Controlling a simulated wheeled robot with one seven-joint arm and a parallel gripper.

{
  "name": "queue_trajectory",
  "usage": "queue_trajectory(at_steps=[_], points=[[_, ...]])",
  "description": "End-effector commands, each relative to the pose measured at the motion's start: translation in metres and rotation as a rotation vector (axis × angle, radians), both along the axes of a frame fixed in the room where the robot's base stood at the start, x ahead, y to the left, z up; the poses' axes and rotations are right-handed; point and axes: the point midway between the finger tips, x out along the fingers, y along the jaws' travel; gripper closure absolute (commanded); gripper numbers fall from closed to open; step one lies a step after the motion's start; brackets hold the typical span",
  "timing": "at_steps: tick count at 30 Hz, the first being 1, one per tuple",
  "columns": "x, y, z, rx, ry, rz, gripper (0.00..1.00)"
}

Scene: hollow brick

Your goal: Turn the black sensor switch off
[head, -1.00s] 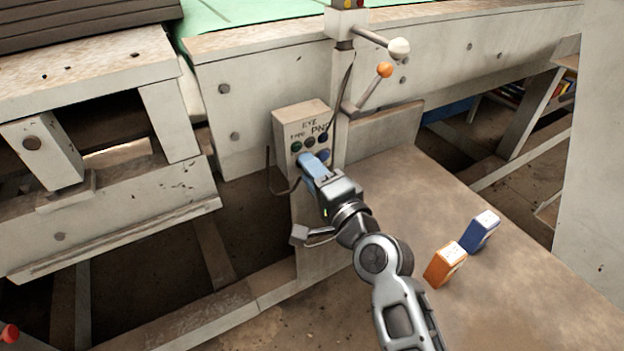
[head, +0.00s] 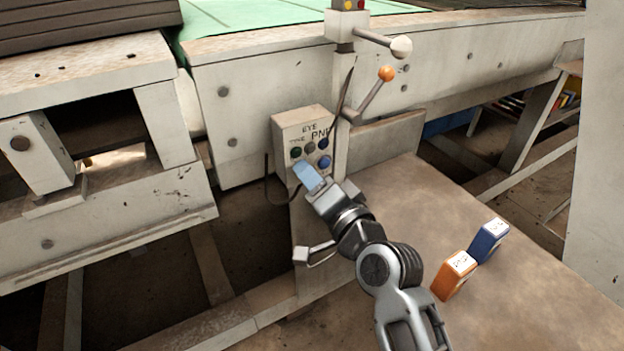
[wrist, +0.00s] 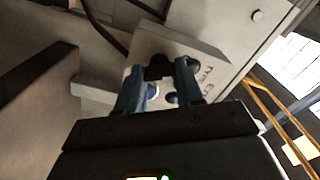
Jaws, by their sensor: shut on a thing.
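The pale control box (head: 290,125) is fixed to the post at the middle of the head view. Its face carries "EYE" and "PNL" lettering, a green button (head: 296,152), a grey button (head: 310,147) and blue buttons (head: 324,162). The head view hides this switch behind the fingers. Its on or off setting cannot be read.
A lever with an orange ball (head: 386,73) and one with a white ball (head: 401,47) stick out above right of the box. A cable hangs on its left. An orange block (head: 453,277) and a blue block (head: 488,241) stand on the brown panel at right.

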Motion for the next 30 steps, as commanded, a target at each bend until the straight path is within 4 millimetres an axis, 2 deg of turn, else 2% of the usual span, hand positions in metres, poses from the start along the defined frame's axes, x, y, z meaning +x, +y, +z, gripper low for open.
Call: queue_trajectory(at_steps=[6,7,14,23,30], points=[[0.0,0.0,-0.003,-0.004,0.004,0.001,0.94],[0.0,0.0,-0.003,-0.004,0.004,0.001,0.61],[0.0,0.0,-0.001,-0.001,0.002,0.0,0.39],[-0.003,-0.002,-0.001,-0.001,0.001,0.0,0.38],[-0.03,-0.021,-0.002,-0.002,0.003,-0.001,0.38]])
